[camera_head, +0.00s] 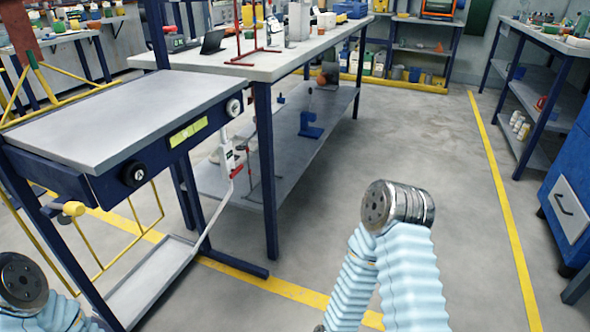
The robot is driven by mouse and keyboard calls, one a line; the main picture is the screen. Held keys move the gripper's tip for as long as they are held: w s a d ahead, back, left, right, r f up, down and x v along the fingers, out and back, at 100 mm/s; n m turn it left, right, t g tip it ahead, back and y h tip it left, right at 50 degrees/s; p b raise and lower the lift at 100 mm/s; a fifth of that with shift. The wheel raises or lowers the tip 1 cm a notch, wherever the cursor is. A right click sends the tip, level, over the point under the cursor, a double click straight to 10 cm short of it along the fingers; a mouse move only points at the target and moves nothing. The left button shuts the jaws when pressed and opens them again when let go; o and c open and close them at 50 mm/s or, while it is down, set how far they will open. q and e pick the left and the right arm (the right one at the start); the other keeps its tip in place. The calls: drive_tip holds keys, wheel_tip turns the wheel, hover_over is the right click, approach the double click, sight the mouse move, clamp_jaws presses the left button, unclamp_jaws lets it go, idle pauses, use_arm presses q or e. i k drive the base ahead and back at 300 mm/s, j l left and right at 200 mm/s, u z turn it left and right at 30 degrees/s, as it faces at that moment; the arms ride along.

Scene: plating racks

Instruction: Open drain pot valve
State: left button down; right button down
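A small fitting with red parts (237,171) sits at the side of the workbench, at the upper end of a thin grey bar that runs down towards a low tray (152,284). It may be the drain pot valve, but it is too small to tell whether it is open or shut. A yellow knob (73,209) sticks out below the front left of the bench. Parts of both my arms, with pale blue ribbed sleeves and round metal joints, show at the lower left and lower centre. Neither gripper's fingers show.
The grey-topped workbench (130,115) with dark blue frame stands at left. A long table (262,66) with a lower shelf stands behind it. A blue cabinet (570,190) and shelving (524,95) line the right. The floor (400,120) between is clear, with yellow lines.

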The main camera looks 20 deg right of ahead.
sight(234, 171)
drive_tip(key=l+z, duration=0.35)
drive_tip(key=z, duration=0.2)
drive_tip(key=i+l+z, duration=0.15)
drive_tip(key=z, duration=0.15)
drive_tip(key=i+l+z, duration=0.1)
drive_tip(key=z, duration=0.25)
drive_tip(key=i, duration=0.1)
